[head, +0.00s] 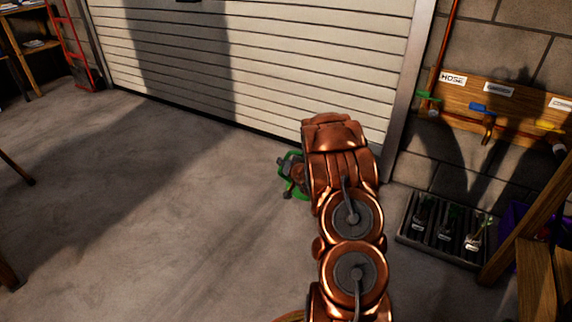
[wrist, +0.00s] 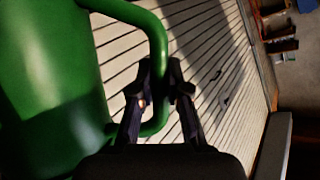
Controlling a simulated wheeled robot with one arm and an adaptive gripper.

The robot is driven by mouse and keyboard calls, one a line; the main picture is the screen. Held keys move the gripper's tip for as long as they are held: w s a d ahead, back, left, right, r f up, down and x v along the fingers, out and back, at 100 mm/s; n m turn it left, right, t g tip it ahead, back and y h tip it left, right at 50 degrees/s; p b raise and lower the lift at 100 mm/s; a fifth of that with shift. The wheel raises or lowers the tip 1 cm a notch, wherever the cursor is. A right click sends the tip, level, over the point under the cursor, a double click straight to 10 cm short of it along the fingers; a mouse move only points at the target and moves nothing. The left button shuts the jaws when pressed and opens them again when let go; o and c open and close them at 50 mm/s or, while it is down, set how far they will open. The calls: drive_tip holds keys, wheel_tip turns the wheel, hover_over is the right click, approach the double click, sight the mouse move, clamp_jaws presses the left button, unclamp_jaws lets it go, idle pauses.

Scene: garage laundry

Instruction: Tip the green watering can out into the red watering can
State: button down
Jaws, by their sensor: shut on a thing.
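The green watering can (wrist: 45,85) fills the left of the wrist view, close to the camera, with its looped handle (wrist: 158,40) reaching to the middle. My gripper (wrist: 161,88) is shut on that handle, one finger on each side of it. In the head view my copper arm hides most of the green can (head: 291,185); only a small green part shows at the arm's left. How far the can is tilted, and what is in it, I cannot tell. I cannot make out the red watering can in either view.
A black seedling tray (head: 443,232) lies on the floor by the wall at right. Beside it are a purple container (head: 515,222) and wooden legs. A closed garage door (head: 270,60) stands behind. A red hand truck (head: 72,45) is at far left. The concrete floor at left is clear.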

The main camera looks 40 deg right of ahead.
drive_tip(key=shift+w+a+f+b, duration=0.15)
drive_tip(key=shift+f+b, duration=0.25)
drive_tip(key=shift+f, duration=0.15)
drive_tip(key=shift+f+n+b, duration=0.2)
drive_tip(key=shift+n+b, duration=0.1)
drive_tip(key=shift+n, duration=0.1)
drive_tip(key=shift+s+d+f+n+g+h, duration=0.15)
drive_tip(key=shift+d+f+n+g+h, duration=0.1)
drive_tip(key=shift+f+n+h, duration=0.2)
drive_tip(key=shift+s+d+f+n+g+h, duration=0.15)
drive_tip(key=shift+f+n+g+h, duration=0.1)
drive_tip(key=shift+f+n+h, duration=0.25)
drive_tip(key=shift+r, duration=0.1)
